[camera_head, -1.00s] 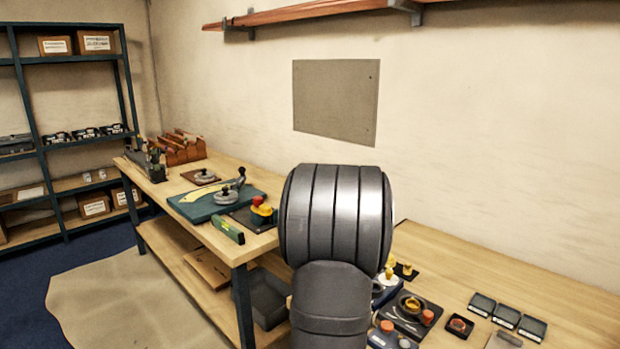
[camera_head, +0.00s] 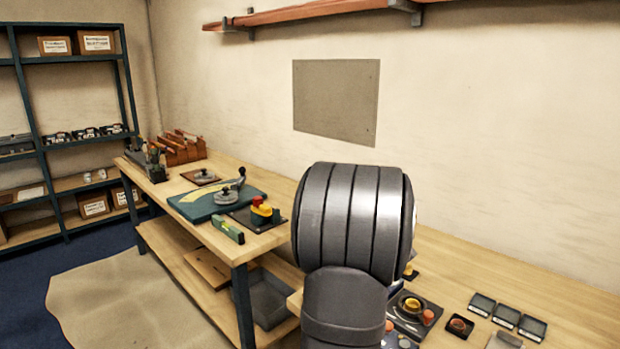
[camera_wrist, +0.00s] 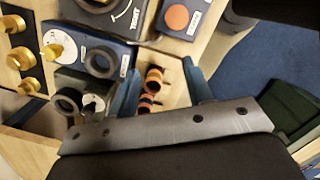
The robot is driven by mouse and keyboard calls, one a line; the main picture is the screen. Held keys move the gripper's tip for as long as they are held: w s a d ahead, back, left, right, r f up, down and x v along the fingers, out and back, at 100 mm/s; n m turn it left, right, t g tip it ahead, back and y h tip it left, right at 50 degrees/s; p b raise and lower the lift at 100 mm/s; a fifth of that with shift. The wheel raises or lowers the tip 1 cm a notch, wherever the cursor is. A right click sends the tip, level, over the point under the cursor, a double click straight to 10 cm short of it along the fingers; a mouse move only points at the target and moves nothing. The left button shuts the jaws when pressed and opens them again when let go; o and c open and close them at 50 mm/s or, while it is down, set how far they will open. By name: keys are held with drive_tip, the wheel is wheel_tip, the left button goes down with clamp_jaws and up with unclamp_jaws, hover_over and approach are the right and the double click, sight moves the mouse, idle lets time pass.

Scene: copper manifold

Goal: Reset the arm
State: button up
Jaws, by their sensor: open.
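My gripper (camera_wrist: 161,66) shows in the wrist view with its two blue-grey fingers spread apart. Nothing is held between them.
The wrist view shows brass knobs (camera_wrist: 22,57), a blue dial box (camera_wrist: 88,48) and an orange button box (camera_wrist: 178,18). The head view shows a workbench with a green board (camera_head: 205,207), small dark trays (camera_head: 505,316) and a shelf rack (camera_head: 80,60). Blue floor (camera_head: 60,262) lies at left.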

drive_tip(key=s+d+r+n, duration=0.1)
drive_tip(key=s+d+r, duration=0.2)
drive_tip(key=d, duration=0.7)
drive_tip(key=s+d+r+n, duration=0.1)
drive_tip(key=s+d+r, duration=0.25)
drive_tip(key=d, duration=0.55)
drive_tip(key=w+a+f, duration=0.2)
drive_tip(key=w+f, duration=0.1)
drive_tip(key=w+a+f, duration=0.2)
drive_tip(key=w+f, duration=0.1)
drive_tip(key=w+a+f, duration=0.2)
drive_tip(key=w+f, duration=0.2)
drive_tip(key=shift+a, duration=0.25)
drive_tip(key=shift+f, duration=0.6)
drive_tip(key=shift+r, duration=0.1)
